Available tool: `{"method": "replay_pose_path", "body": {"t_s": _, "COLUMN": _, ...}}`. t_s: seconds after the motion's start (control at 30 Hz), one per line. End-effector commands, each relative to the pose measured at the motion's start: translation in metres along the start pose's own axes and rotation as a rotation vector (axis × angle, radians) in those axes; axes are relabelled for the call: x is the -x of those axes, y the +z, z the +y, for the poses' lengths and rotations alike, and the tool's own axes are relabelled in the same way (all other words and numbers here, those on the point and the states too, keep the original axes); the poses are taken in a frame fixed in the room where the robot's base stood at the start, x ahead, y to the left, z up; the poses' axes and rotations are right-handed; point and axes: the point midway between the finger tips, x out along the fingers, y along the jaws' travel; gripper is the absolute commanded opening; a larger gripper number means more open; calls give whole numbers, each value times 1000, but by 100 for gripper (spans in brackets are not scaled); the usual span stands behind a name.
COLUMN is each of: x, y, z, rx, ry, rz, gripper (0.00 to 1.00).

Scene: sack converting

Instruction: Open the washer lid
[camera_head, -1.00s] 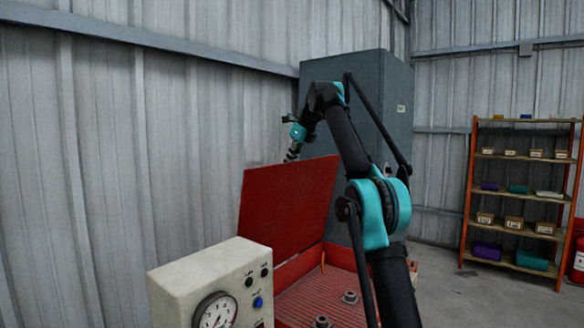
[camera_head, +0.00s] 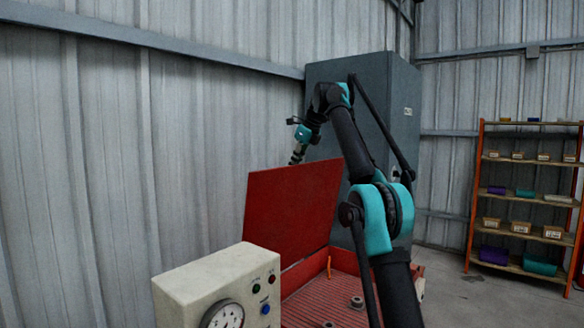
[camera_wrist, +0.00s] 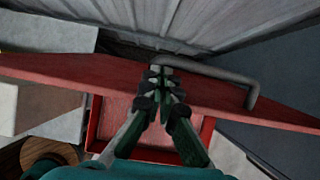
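The washer's red lid (camera_head: 290,212) stands raised and steeply tilted over the red washer basin (camera_head: 318,284) in the head view. In the wrist view the lid (camera_wrist: 70,70) runs across the picture, with a bent grey handle bar (camera_wrist: 215,74) along it. My gripper (camera_wrist: 161,74) is at the lid's upper edge, by the handle's left end. Its fingers are drawn close together and look shut. I cannot tell whether the handle is between them. In the head view the fingertips are hidden behind the lid's top edge.
A cream control box (camera_head: 205,284) with a gauge stands at the front left of the basin. A tall grey cabinet (camera_head: 345,95) is behind the lid, and a corrugated wall (camera_head: 120,150) is to the left. A stocked shelf (camera_head: 525,185) stands at the right over clear floor.

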Motion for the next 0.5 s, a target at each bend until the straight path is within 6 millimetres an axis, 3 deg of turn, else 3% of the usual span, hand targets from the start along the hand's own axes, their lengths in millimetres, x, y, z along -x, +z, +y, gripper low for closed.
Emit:
{"method": "replay_pose_path", "body": {"t_s": 0.03, "x": 11, "y": -2, "z": 0, "rx": -8, "ry": -7, "rz": -22, "gripper": 0}}
{"method": "replay_pose_path", "body": {"t_s": 0.5, "x": 40, "y": -59, "z": 0, "rx": -14, "ry": -8, "rz": -16, "gripper": 0}}
